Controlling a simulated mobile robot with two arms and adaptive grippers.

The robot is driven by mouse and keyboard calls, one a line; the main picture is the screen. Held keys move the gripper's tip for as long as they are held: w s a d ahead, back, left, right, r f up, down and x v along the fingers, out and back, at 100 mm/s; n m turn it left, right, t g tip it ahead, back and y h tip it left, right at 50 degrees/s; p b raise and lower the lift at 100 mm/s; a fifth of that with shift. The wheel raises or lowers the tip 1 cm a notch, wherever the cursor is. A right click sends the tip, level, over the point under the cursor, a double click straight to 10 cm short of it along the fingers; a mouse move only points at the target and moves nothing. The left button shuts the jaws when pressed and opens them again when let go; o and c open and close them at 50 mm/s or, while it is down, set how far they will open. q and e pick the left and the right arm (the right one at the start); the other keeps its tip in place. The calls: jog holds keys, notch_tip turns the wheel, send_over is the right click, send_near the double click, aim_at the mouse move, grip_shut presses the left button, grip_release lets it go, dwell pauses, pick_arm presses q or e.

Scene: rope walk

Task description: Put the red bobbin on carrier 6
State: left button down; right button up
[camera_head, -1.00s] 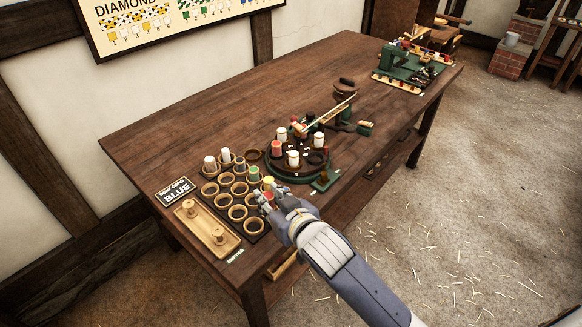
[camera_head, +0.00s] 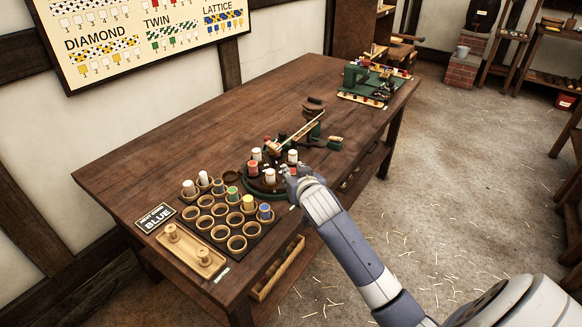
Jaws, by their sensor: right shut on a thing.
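My right gripper (camera_head: 290,174) is at the near right side of the round braiding machine (camera_head: 249,185). It is shut on a bobbin, which I take to be the red one; the fingers hide most of it. Several bobbins stand upright on the machine: a red one (camera_head: 253,168) at the left, and white ones at the back (camera_head: 257,154), the right (camera_head: 292,157) and the front (camera_head: 270,175). Carrier numbers are too small to read, and my gripper covers part of the machine's near right side. My left gripper is not in view.
A bobbin rack (camera_head: 237,243) left of the machine holds white, green, yellow and blue bobbins among empty cups. A wooden tray (camera_head: 190,250) with two pegs and a "BLUE" sign (camera_head: 155,217) lie beside it. A green machine (camera_head: 370,80) stands at the far end. The table's back left is clear.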

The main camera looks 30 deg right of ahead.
jog(key=w+d, duration=0.1)
jog(key=w, duration=0.1)
jog(key=w+d, duration=0.1)
jog(key=w, duration=0.1)
jog(key=w+d, duration=0.2)
jog(key=w, duration=0.1)
jog(key=shift+w+f+p, duration=0.1)
jog(key=shift+f+p, duration=0.25)
jog(key=shift+f, duration=1.75)
jog(key=shift+f, duration=0.15)
jog(key=o, duration=0.9)
jog(key=shift+r, duration=0.2)
jog(key=v, duration=1.2)
jog(key=shift+f, duration=0.1)
